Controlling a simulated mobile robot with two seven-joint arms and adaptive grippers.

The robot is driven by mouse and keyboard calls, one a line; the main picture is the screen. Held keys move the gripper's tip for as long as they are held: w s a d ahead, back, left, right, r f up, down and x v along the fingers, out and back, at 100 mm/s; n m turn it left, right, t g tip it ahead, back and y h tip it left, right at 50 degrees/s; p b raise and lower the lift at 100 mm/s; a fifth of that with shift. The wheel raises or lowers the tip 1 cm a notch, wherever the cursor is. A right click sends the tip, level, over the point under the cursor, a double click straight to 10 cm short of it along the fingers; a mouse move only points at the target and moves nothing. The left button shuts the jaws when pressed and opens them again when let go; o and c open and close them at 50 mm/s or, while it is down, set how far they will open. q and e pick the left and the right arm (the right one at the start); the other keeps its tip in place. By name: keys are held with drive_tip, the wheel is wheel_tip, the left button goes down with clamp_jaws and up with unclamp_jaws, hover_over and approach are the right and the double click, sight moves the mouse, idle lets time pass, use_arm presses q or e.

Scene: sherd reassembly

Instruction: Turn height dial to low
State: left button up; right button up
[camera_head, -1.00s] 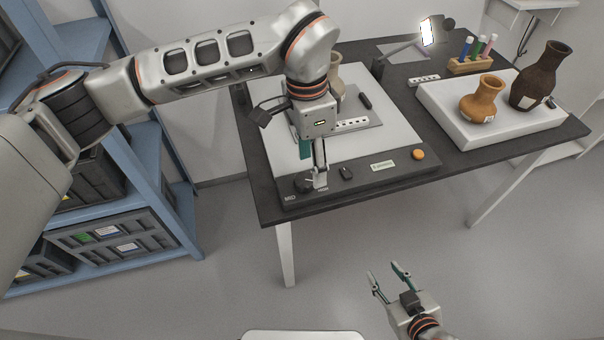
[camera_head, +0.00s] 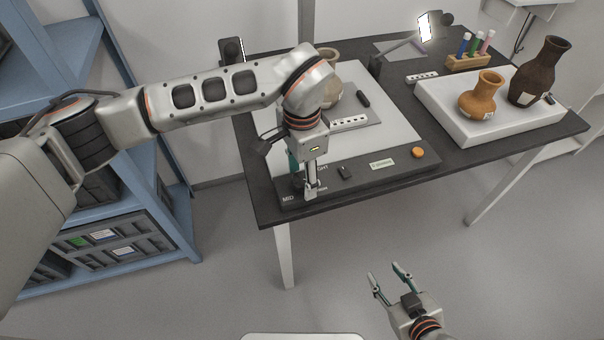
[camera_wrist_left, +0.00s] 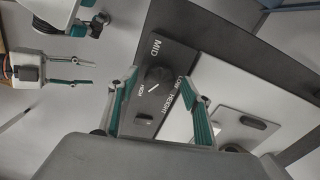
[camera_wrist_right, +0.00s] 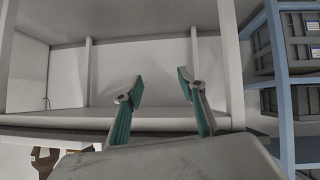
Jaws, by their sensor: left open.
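The black round height dial (camera_wrist_left: 157,76) is on the dark front panel (camera_wrist_left: 172,52), with MID, LOW, HIGH and HEIGHT lettering around it. In the left wrist view, a white pointer line shows on the dial's side nearer HIGH. My left gripper (camera_wrist_left: 160,79) is open, with one finger on each side of the dial; I cannot tell whether they touch it. In the head view my left gripper (camera_head: 302,187) is low at the panel's front left corner and largely hides the dial. My right gripper (camera_head: 388,276) is open and empty, in front of the table over the floor.
A beige pot (camera_head: 329,88) is behind my left wrist. An orange button (camera_head: 417,152) is at the panel's right. An orange vase (camera_head: 482,97) and dark vase (camera_head: 541,74) stand on a white block (camera_head: 447,117). A blue shelf (camera_head: 150,222) is at the left.

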use_arm(q)
drive_tip(key=c, duration=1.1)
drive_tip(key=shift+r, duration=0.1)
